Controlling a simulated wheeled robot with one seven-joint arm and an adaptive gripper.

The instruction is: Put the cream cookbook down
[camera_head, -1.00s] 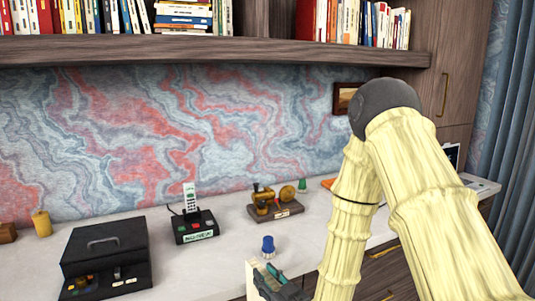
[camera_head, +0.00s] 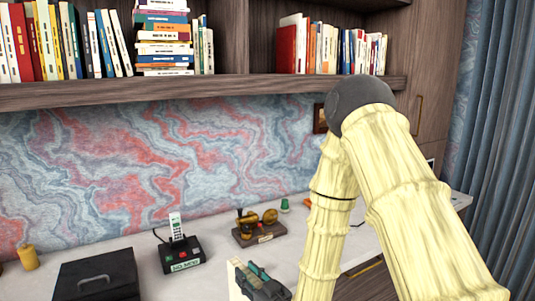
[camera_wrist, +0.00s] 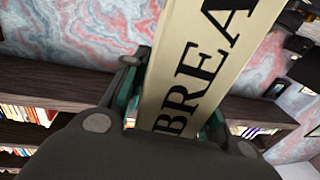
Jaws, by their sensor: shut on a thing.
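The cream cookbook (camera_wrist: 205,60) fills the middle of the wrist view, with large black letters reading "BREA" on it. My gripper (camera_wrist: 172,110) is shut on it, with teal finger pads on either side of the book. In the head view my gripper (camera_head: 258,279) is low in the middle, in front of the desk, and a cream edge of the cookbook (camera_head: 236,280) shows at its left. The book's lower part is cut off or hidden there. I cannot tell whether it touches the desk (camera_head: 215,283).
A black case (camera_head: 97,275), a cordless phone on its base (camera_head: 180,250) and a brass device on a wooden base (camera_head: 258,230) stand along the desk. A green cone-like piece (camera_head: 284,205) and a yellow cylinder (camera_head: 28,257) are farther back. A bookshelf (camera_head: 200,92) overhangs the desk.

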